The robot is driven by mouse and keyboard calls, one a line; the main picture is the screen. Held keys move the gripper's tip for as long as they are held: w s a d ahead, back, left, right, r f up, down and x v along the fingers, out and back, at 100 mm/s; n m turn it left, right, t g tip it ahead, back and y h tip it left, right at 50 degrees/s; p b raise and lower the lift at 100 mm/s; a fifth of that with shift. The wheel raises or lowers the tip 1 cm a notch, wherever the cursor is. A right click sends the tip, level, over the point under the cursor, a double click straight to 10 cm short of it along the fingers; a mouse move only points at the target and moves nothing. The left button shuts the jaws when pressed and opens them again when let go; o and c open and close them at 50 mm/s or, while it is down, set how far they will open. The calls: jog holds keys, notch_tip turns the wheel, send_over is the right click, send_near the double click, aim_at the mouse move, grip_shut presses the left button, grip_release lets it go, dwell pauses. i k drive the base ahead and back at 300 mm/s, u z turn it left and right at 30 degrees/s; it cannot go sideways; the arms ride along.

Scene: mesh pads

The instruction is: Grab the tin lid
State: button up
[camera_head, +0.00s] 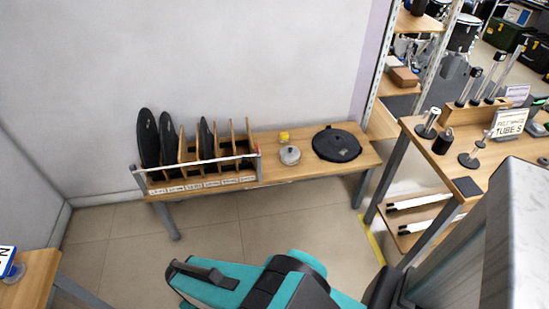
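A small round silver-grey lid with a knob on top (290,155) sits on the wooden bench (215,196), near its front edge and right of the slotted rack. I take this to be the tin lid. My teal and black arm reaches in from the bottom right. My gripper (190,273) is at its left end, over the floor in front of the bench and well apart from the lid. Its fingertips are not clear enough to show whether it is open or shut.
A small yellow item (284,137) stands just behind the lid. A large black disc (337,144) lies to its right. A wooden rack (222,152) holds several dark discs upright on the left. Another table (408,122) with metal stands is at right. Floor before the bench is clear.

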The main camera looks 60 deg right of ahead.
aim_at(287, 153)
jog(key=u, duration=0.65)
jog(key=k, duration=1.6)
jog(key=z, duration=0.55)
jog(key=i, duration=1.05)
jog(key=u, duration=0.15)
